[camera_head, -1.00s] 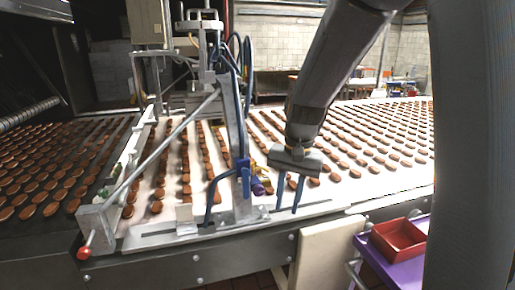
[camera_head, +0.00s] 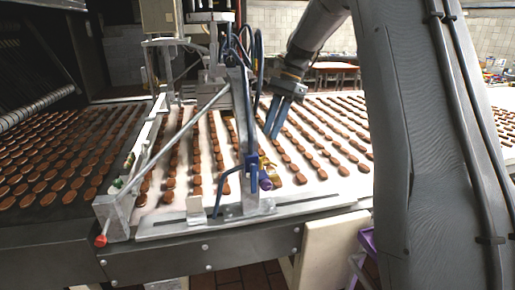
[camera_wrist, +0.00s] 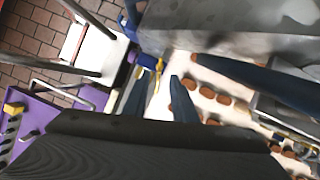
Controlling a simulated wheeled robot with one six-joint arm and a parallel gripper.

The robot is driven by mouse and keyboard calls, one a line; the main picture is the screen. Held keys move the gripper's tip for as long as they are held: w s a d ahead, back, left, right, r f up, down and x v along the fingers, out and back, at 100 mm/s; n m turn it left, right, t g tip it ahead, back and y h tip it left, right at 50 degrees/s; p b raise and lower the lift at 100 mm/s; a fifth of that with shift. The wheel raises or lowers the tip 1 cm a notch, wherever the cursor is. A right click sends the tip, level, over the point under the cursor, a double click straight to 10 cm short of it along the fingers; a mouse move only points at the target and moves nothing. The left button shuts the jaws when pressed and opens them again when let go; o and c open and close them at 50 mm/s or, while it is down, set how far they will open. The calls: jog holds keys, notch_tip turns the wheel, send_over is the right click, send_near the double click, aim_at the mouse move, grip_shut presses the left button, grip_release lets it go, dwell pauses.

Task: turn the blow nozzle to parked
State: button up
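A small fitting with a purple end and brass-yellow parts (camera_head: 266,178), which looks like the blow nozzle, sits beside the blue clamp on the upright bracket (camera_head: 246,150) at the belt's front edge. It also shows in the wrist view (camera_wrist: 148,62), just beyond my fingertips. Whether it points to parked cannot be told. My gripper (camera_head: 271,135) is above and slightly right of it in the head view, over the belt. In the wrist view my gripper (camera_wrist: 161,77) has its two blue fingers apart with nothing between them.
Rows of brown biscuits (camera_head: 300,178) cover the white belt. A slanted rod, blue hoses (camera_head: 250,45) and a red-knobbed lever (camera_head: 100,241) crowd the left side. A purple cart (camera_wrist: 60,110) stands by the belt. A cream panel (camera_head: 330,250) hangs at the front.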

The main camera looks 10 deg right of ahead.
aim_at(261, 156)
jog(key=shift+p+x, duration=1.5)
jog(key=shift+x, duration=2.4)
grip_shut()
